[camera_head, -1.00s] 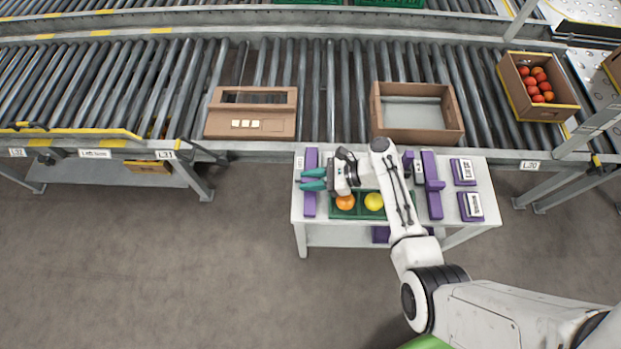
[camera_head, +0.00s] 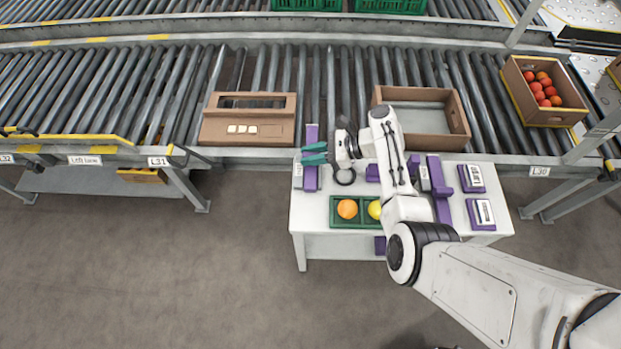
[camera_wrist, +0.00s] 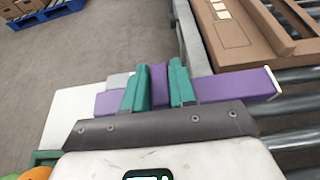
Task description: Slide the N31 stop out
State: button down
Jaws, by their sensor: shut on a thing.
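A long purple bar (camera_head: 311,178), which I take for the N31 stop, lies along the left side of the small white table. Its far end reaches past the table toward the roller conveyor. In the wrist view the purple bar (camera_wrist: 228,87) crosses between the teal fingers, and its pale-tipped end is over the conveyor's edge, near a brown carton. My gripper (camera_head: 314,154) is shut on the bar's upright purple grip, which shows between the fingertips (camera_wrist: 158,78). The wrist housing hides part of the bar. I cannot read the label beside it.
The white table (camera_head: 315,221) bears a green tray (camera_head: 332,212) with an orange and a yellow fruit, and a second purple bar (camera_head: 440,186). On the rollers stand a windowed carton (camera_head: 245,131), an open carton (camera_head: 425,146) and a carton of tomatoes (camera_head: 516,85).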

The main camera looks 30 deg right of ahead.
aim_at(313, 137)
jog(key=w+d+b, duration=0.2)
jog(key=w, duration=0.1)
jog(key=w+d+b, duration=0.1)
jog(key=w+b, duration=0.1)
jog(key=shift+f, duration=0.2)
jog(key=shift+w+d+r+b, duration=0.1)
jog(key=shift+w+d+b, duration=0.25)
jog(key=shift+w+b, duration=0.3)
jog(key=shift+w+d+r, duration=0.1)
jog(key=shift+w+r, duration=0.05)
jog(key=shift+r, duration=0.05)
jog(key=c, duration=1)
grip_release()
jog(key=shift+w, duration=0.15)
jog(key=shift+d, duration=0.1)
jog(key=p+v, duration=0.2)
jog(key=v, duration=0.8)
jog(key=shift+s+d, duration=0.2)
jog(key=shift+d, duration=0.1)
